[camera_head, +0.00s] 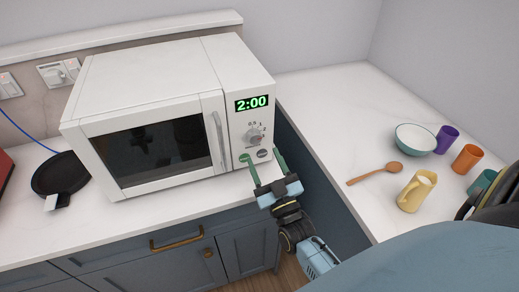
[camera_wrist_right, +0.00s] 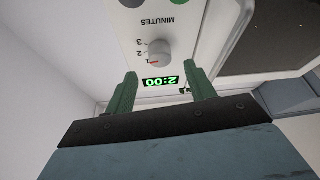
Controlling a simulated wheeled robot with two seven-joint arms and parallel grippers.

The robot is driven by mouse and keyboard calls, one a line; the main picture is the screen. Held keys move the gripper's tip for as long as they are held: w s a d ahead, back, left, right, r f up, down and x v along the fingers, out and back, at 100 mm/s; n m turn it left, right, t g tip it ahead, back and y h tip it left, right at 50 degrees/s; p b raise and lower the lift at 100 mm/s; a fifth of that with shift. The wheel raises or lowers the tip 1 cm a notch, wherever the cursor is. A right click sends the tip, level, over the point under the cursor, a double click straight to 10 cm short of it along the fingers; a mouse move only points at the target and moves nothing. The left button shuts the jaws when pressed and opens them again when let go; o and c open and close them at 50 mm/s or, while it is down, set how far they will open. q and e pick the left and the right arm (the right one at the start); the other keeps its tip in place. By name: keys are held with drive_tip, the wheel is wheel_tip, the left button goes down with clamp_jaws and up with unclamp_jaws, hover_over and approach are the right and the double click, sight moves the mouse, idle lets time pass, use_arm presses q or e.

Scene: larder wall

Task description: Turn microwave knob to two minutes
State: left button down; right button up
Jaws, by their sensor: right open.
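The white microwave (camera_head: 160,110) stands on the counter with its door shut. Its green display (camera_head: 252,102) reads 2:00. Below it is the round grey minutes knob (camera_head: 254,135); the knob (camera_wrist_right: 158,52) also shows in the right wrist view, with the picture upside down. A small red mark shows there near the lowest digit, but its exact setting is hard to read. My right gripper (camera_head: 262,158) is open and empty, its green fingers pointing at the panel just below the knob. In the wrist view its fingers (camera_wrist_right: 164,76) are apart, with nothing between them. My left gripper is not in view.
A black pan (camera_head: 62,172) lies left of the microwave. On the right counter are a bowl (camera_head: 415,138), a wooden spoon (camera_head: 375,172), a yellow jug (camera_head: 416,190) and several cups. The counter just right of the microwave is clear.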

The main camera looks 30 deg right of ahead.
drive_tip(key=b+v, duration=0.1)
drive_tip(key=v, duration=0.7)
drive_tip(key=s+a+f+n+g+y+b, duration=0.1)
drive_tip(key=s+a+f+g, duration=0.2)
drive_tip(key=f, duration=0.8)
drive_tip(key=s+a+f+g+y+b, duration=0.15)
drive_tip(key=f+g, duration=0.25)
drive_tip(key=f, duration=0.6)
drive_tip(key=s+a+f+n+g+y, duration=0.1)
drive_tip(key=s+f+g+y, duration=0.2)
drive_tip(key=f, duration=0.8)
drive_tip(key=s+d+f+g+h, duration=0.1)
drive_tip(key=s+f+g, duration=0.4)
drive_tip(key=s+f, duration=0.3)
drive_tip(key=s+d+f+g+h+b, duration=0.1)
drive_tip(key=s+f+g, duration=0.5)
drive_tip(key=s, duration=1)
wheel_tip(320, 180, down, 3)
drive_tip(key=shift+s+d+r+b, duration=0.25)
drive_tip(key=shift+s+d+b, duration=0.05)
drive_tip(key=shift+d, duration=0.3)
